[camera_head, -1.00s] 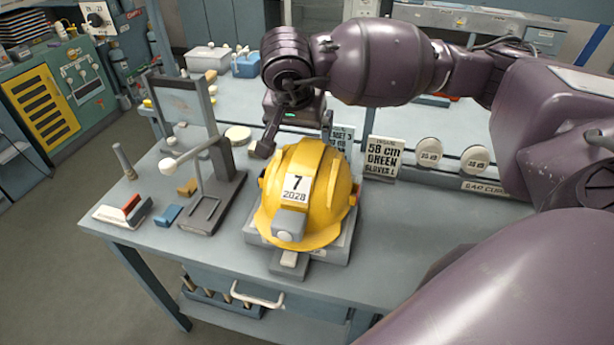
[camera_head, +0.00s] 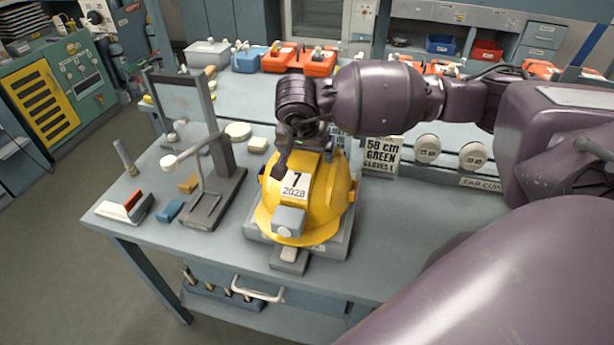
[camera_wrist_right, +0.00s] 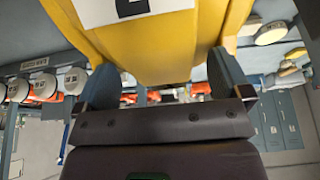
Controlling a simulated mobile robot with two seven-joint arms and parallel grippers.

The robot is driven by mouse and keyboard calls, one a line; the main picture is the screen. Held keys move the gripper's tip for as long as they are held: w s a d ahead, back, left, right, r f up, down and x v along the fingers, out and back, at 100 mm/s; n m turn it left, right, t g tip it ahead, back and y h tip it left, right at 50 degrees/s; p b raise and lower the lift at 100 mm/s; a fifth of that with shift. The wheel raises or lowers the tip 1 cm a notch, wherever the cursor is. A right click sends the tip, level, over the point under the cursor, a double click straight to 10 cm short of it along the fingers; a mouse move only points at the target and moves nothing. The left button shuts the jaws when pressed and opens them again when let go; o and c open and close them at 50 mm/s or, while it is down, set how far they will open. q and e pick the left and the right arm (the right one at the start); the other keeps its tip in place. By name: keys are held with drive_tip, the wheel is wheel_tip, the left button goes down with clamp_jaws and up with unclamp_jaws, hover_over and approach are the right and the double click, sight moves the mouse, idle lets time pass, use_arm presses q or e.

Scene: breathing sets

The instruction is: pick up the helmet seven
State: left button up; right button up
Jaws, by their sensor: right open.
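The yellow helmet (camera_head: 325,205) sits on a grey stand (camera_head: 338,246) on the workbench, with a white label reading 7 and 2028 and a grey lamp on its front. My right gripper (camera_head: 308,158) is open at the top of the helmet, pointing down at it, and one finger shows just left of the label. In the right wrist view the yellow shell (camera_wrist_right: 160,45) lies between the two spread fingers (camera_wrist_right: 168,82). I cannot tell whether the fingers touch it. My left gripper is not in view.
A grey stand with a white-tipped arm (camera_head: 205,200) is left of the helmet. Orange cases (camera_head: 318,62) and a blue box (camera_head: 249,60) are behind.

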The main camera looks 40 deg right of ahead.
drive_tip(key=c, duration=1.4)
drive_tip(key=shift+c, duration=1)
drive_tip(key=shift+r, duration=0.1)
